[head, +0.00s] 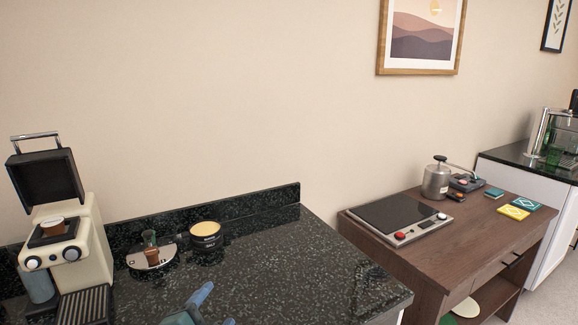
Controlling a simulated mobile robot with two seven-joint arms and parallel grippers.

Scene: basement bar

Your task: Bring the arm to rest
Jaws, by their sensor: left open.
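My left gripper (212,305) shows at the bottom edge, over the front of the dark speckled counter (290,270). Its blue-grey fingers are apart and I see nothing between them. Only its tip end is in the frame; the rest of the arm is cut off below. My right gripper is not in view.
A cream coffee machine (88,240) with a raised black lid stands at the left. Behind my gripper are a semicircular metal plate (135,261) with small cups and a dark round tin (207,242). The counter right of them is clear. A wooden table (470,240) with a hotplate (395,215) stands farther right.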

